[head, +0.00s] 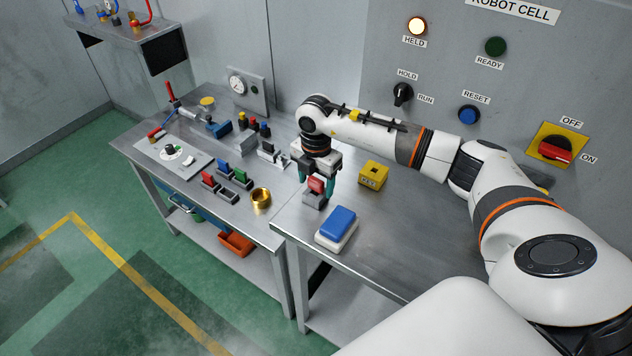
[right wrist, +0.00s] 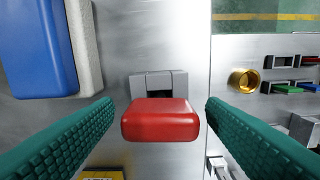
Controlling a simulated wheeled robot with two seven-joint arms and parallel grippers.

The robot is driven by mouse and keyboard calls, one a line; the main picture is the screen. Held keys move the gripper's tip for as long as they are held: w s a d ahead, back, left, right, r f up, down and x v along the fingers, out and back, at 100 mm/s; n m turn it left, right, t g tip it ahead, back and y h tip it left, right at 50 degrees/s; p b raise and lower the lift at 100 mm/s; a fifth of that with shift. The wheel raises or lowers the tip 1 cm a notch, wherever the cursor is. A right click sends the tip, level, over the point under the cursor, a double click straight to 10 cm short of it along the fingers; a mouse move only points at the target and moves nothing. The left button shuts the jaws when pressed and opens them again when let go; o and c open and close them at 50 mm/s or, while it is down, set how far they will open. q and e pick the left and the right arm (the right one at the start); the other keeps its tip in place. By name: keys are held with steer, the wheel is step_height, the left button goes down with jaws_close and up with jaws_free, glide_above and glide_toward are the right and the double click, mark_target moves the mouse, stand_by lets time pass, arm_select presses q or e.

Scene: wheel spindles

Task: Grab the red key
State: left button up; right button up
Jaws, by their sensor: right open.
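The red key (head: 317,185) is a block with a rounded red top, standing in a small grey holder (head: 313,198) near the left edge of the near table. In the right wrist view the red key (right wrist: 160,120) lies between the two teal fingers, with a gap on each side. The grey holder (right wrist: 152,84) shows just behind it. My right gripper (head: 316,181) points down over the key, open and not holding it. My left gripper is not in view.
A blue and white block (head: 337,228) and a yellow block with a hole (head: 373,173) stand on the same table. A brass cup (head: 261,198) and several coloured blocks in holders stand on the adjoining bench. The table's right part is clear.

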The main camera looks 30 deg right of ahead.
steer(key=c, duration=1.1)
steer(key=shift+o, duration=0.2)
steer(key=shift+r, duration=0.1)
